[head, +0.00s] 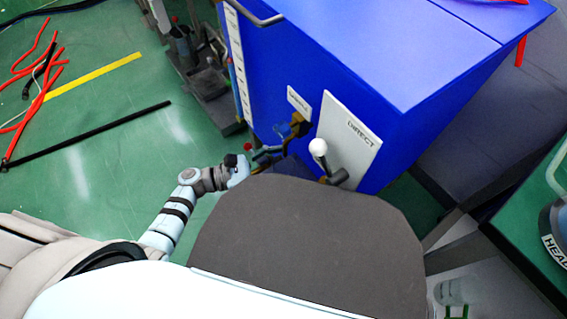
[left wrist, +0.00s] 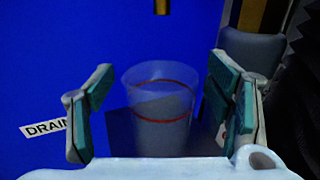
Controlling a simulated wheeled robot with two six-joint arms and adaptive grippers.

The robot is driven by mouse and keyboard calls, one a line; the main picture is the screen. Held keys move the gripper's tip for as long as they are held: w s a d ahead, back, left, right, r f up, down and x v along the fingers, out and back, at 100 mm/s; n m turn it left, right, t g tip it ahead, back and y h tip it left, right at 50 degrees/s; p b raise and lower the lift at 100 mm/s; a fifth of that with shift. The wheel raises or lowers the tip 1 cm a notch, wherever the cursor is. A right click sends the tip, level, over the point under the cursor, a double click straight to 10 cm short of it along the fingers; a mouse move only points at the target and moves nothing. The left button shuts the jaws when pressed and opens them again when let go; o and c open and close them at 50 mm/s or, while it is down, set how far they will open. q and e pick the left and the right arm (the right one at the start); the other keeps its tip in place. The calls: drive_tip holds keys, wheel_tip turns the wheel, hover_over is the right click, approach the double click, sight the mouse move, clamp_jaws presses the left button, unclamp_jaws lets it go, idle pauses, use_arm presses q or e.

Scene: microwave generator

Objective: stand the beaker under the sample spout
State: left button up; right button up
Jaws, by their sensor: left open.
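The beaker (left wrist: 160,105) is clear, with two red rings, and stands upright in the left wrist view. A brass spout tip (left wrist: 161,7) shows above it at the top edge, with a gap between them. My left gripper (left wrist: 162,100) is open, with one green-padded finger on each side of the beaker and neither seen touching it. In the head view my left gripper (head: 264,157) is at the blue cabinet's front, beside the brass fitting (head: 297,127). My right gripper is not in view.
The blue cabinet (head: 370,50) carries a white DIRECT plate (head: 348,140) and a white-knobbed lever (head: 318,147). A DRAIN label (left wrist: 45,128) is left of the beaker. Red cables (head: 40,75) and a black bar (head: 90,133) lie on the open green floor at left.

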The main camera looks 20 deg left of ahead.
use_arm(q)
drive_tip(key=v, duration=1.2)
drive_tip(key=w+a+f+n+t+y, duration=0.35)
drive_tip(key=n+y, duration=0.35)
drive_tip(key=n, duration=0.6)
drive_tip(key=w+a+f+n+t+y, duration=0.35)
drive_tip(key=n+y, duration=0.25)
drive_tip(key=n, duration=0.6)
drive_tip(key=s+a+f+n+g+y, duration=0.1)
drive_tip(key=s+f+n+g+y, duration=0.45)
drive_tip(key=s+f+n, duration=0.8)
drive_tip(key=s+d+f+n+g+h, duration=0.2)
drive_tip(key=s+d+n+g, duration=0.2)
drive_tip(key=n, duration=0.6)
drive_tip(key=s+g, duration=0.2)
drive_tip(key=s, duration=0.1)
drive_tip(key=shift+d+g, duration=0.25)
drive_tip(key=shift+g, duration=0.1)
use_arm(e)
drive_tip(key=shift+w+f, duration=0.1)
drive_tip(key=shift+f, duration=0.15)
use_arm(q)
drive_tip(key=shift+f, duration=0.1)
